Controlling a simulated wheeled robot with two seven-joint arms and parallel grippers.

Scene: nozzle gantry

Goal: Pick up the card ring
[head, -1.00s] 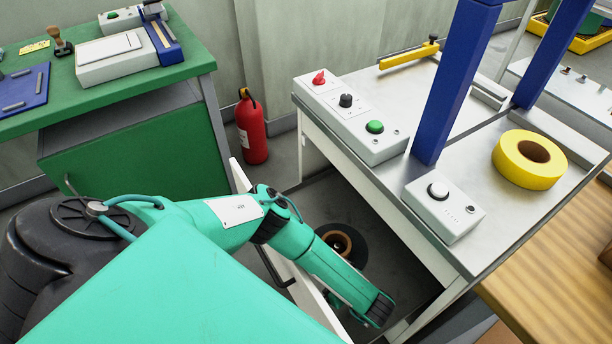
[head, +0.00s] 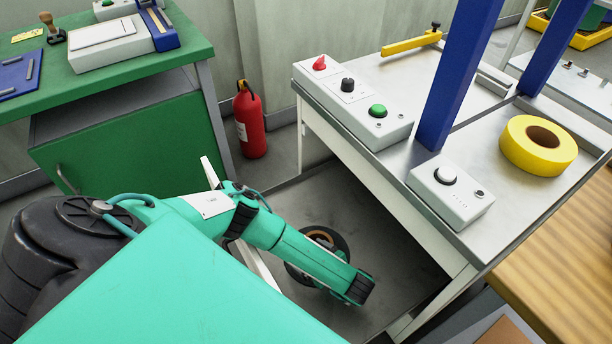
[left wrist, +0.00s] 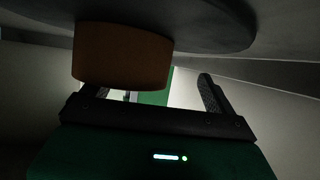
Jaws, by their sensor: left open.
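The card ring (head: 322,238) is a brown ring on a dark round disc (head: 341,245) in the bay under the metal table. My left forearm covers part of both in the head view. In the left wrist view the card ring (left wrist: 122,55) is large and close, against the dark disc (left wrist: 225,25) at the top. My left gripper (left wrist: 152,92) is open, its fingers spread wide. The ring overlaps the left finger in that view, and I cannot tell whether they touch. The left fingers are hidden in the head view. My right gripper is not in view.
The metal table (head: 480,130) overhangs the bay, with a control box (head: 355,105), blue posts and a yellow ring (head: 538,146) on top. A white panel (head: 258,265) stands beside my left arm. A fire extinguisher (head: 250,125) and green bench (head: 120,150) are behind.

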